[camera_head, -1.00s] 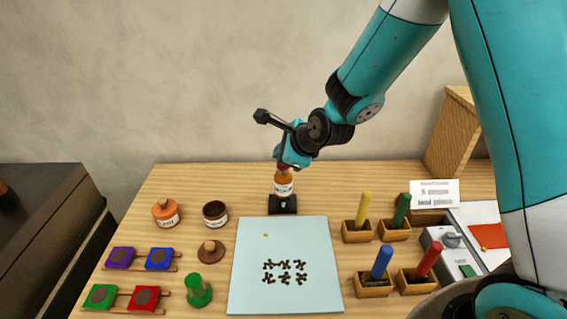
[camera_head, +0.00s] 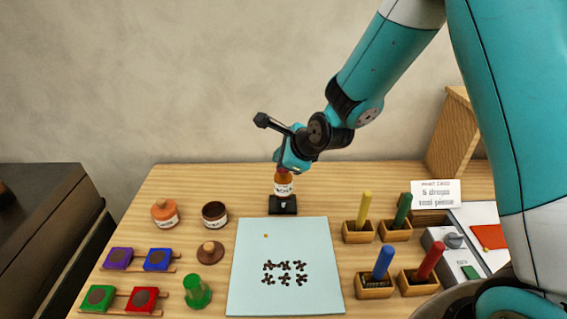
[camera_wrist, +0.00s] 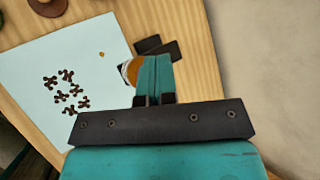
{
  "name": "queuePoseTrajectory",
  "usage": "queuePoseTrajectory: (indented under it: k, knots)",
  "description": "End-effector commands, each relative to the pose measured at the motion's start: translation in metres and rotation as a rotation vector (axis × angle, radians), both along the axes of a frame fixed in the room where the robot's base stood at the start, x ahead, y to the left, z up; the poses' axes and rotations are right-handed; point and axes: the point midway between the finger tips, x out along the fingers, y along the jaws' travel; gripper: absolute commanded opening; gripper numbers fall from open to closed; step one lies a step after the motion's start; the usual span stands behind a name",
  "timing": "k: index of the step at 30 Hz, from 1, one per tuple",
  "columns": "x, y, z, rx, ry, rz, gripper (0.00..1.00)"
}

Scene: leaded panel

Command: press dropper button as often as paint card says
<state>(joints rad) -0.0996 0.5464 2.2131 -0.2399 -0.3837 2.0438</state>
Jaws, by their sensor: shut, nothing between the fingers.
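The dropper bottle (camera_head: 284,184), amber with a white label, stands upright on a black base (camera_head: 283,205) behind the pale blue sheet. My gripper (camera_head: 287,165) is shut and empty, directly above the bottle, with its tips at or very near its top; I cannot tell whether the button is pressed. In the wrist view the fingers (camera_wrist: 153,98) hide part of the bottle (camera_wrist: 133,70). The paint card (camera_head: 435,193), white, stands at the right and seems to read "5 drops" with a blurry line below. One small orange drop (camera_head: 266,236) lies on the sheet (camera_head: 250,270).
Dark splotches mark the sheet's middle. Colored ink pads (camera_head: 120,258), a green stamp (camera_head: 197,291) and two jars (camera_head: 164,213) are at the left. Brushes or sticks in wooden holders (camera_head: 358,232) stand right. A wooden block (camera_head: 455,135) stands at the back right.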

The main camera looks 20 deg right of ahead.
Motion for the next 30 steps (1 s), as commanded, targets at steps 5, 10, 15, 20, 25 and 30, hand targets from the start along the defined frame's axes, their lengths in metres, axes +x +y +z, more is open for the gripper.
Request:
queuePoseTrajectory:
  k: [5, 10, 15, 20, 25, 30]
  knots:
    - [0.0, 0.0, -0.004, 0.0, 0.002, 0.001, 0.0]
    - [-0.001, 0.0, -0.006, -0.001, 0.003, 0.0, 0.0]
    - [-0.001, 0.0, -0.006, -0.001, 0.003, 0.0, 0.0]
    - [-0.001, 0.0, -0.006, -0.001, 0.003, 0.0, 0.0]
    - [-0.001, 0.0, 0.001, -0.001, 0.003, 0.0, 0.0]
    - [-0.001, 0.0, 0.012, -0.001, 0.003, 0.0, 0.0]
